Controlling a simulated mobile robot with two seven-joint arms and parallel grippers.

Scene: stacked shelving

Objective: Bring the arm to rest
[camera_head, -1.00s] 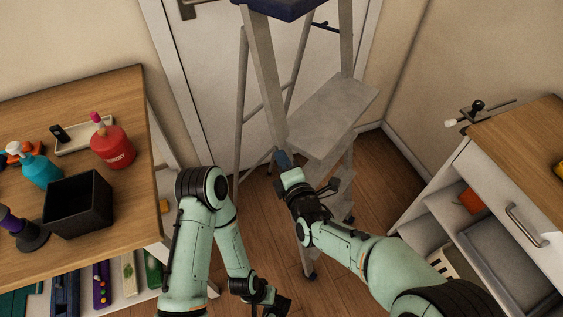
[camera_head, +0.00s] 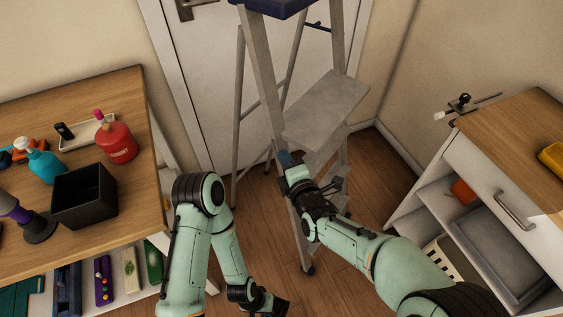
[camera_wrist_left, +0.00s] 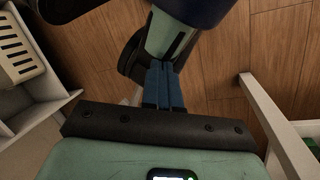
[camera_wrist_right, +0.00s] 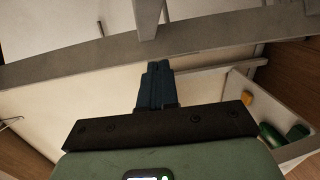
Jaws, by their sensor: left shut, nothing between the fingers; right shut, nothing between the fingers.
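My right gripper (camera_head: 286,160) points away from me in the head view, in front of the stepladder's (camera_head: 326,108) near leg and below its grey step. I cannot tell whether it touches the ladder. Its blue fingers (camera_wrist_right: 156,86) are together and empty in the right wrist view, with a grey bar across the picture beyond them. My left gripper (camera_head: 272,304) hangs low near the bottom of the head view, beside my folded left arm. Its blue fingers (camera_wrist_left: 164,88) are together and empty in the left wrist view, against part of my own body and the wood floor.
A wooden table (camera_head: 112,88) at left bears a black box (camera_head: 84,198), a red canister (camera_head: 117,143) and a blue spray bottle (camera_head: 45,165). A white cabinet (camera_head: 490,190) with a wooden top stands at right. Bare floor (camera_head: 345,268) lies between.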

